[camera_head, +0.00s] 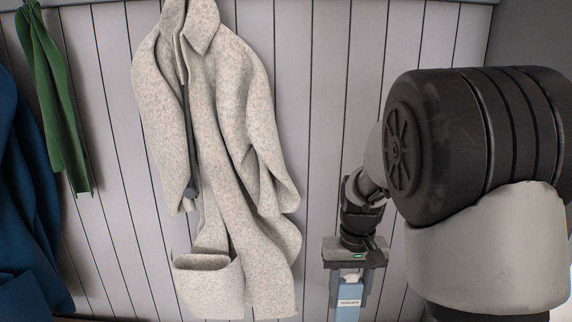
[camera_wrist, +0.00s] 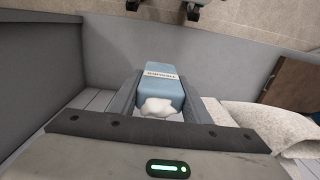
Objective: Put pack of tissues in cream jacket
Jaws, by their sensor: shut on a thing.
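The cream jacket (camera_head: 225,130) hangs on the panelled wall, left of the middle in the head view. Its patch pocket (camera_head: 209,287) is low on the front and its top edge gapes open. My gripper (camera_head: 349,292) is to the right of the jacket, pointing down and apart from it. It is shut on the blue pack of tissues (camera_head: 348,300), which hangs upright between the fingers. In the wrist view the pack (camera_wrist: 164,88) sits between the two fingers, with a white tissue showing at its near end. The pack's lower end is cut off in the head view.
A green scarf-like cloth (camera_head: 55,100) and a dark blue garment (camera_head: 25,200) hang at the far left. The wall (camera_head: 330,110) between jacket and arm is bare.

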